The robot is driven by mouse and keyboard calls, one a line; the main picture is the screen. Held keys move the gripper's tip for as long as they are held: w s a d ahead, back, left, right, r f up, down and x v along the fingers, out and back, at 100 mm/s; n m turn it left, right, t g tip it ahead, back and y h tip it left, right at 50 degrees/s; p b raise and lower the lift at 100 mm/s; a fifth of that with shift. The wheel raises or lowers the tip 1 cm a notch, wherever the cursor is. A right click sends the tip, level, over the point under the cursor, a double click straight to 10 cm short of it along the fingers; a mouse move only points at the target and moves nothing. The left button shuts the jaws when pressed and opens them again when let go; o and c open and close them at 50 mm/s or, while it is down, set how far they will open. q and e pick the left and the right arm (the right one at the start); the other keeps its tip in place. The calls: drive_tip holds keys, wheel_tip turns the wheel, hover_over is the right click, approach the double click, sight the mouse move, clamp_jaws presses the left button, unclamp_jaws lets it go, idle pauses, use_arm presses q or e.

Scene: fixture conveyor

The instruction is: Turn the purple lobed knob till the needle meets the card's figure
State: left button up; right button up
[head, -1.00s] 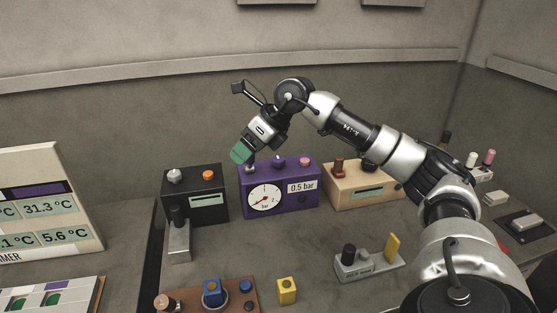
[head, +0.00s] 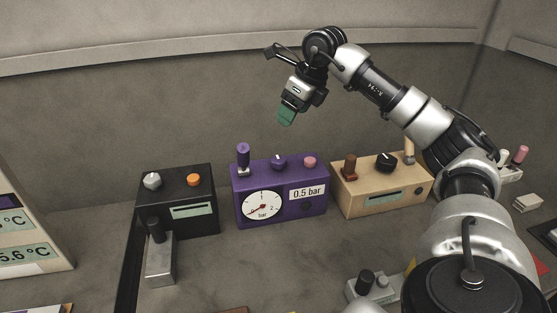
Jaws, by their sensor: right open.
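A purple box (head: 283,214) stands on the bench with a round white dial (head: 262,205) and a card (head: 308,192) reading "0.5 bar". The dial's thin needle appears to point to the lower left, near the low end. On top are a tall purple knob (head: 243,156) at the left, a smaller purple knob (head: 278,162) with a pale mark in the middle, and a pink knob (head: 309,162) at the right. Their lobes are too small to tell. My right gripper (head: 286,117), with green fingertips, is open and empty above the box, clear of the knobs. My left gripper is out of view.
A black box (head: 180,213) with grey and orange knobs stands to the left, a grey block (head: 160,262) with a black handle before it. A beige box (head: 374,197) stands to the right. A grey fixture (head: 375,289) is at the front. The bench before the purple box is clear.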

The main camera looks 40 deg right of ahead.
drive_tip(key=b, duration=0.5)
approach(279, 159)
drive_tip(key=x, duration=1)
drive_tip(key=shift+f+p, duration=0.15)
drive_tip(key=shift+p, duration=0.2)
drive_tip(key=c, duration=0.9)
drive_tip(key=shift+c, duration=0.2)
